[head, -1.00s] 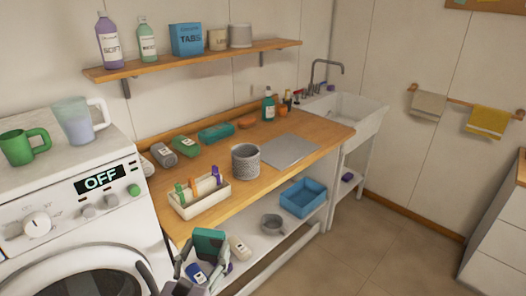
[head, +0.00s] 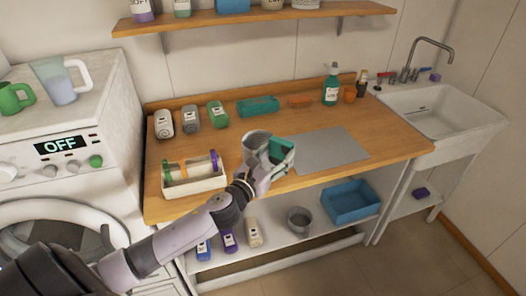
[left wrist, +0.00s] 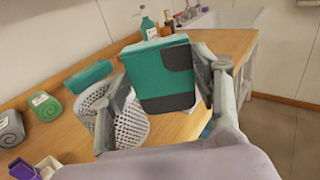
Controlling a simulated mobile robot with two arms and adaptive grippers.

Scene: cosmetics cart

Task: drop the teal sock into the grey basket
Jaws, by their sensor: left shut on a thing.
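The teal sock (head: 281,151), a folded block with dark grey patches, is held in my left gripper (head: 268,163) above the worktop's front part. In the left wrist view the sock (left wrist: 155,72) sits between both fingers, and the gripper is shut on it. The grey basket (head: 254,143), round and perforated, stands on the worktop just behind and left of the sock in the head view. The gripper partly hides it. In the left wrist view the basket (left wrist: 131,132) shows below and left of the sock, partly behind a finger. My right gripper is not in view.
A white tray (head: 195,187) with pen-like items stands left of the basket. Rolled items (head: 190,117) and a teal folded item (head: 258,106) lie along the back. A grey mat (head: 335,150) lies to the right. The lower shelf holds a blue bin (head: 350,203) and a grey cup (head: 300,221).

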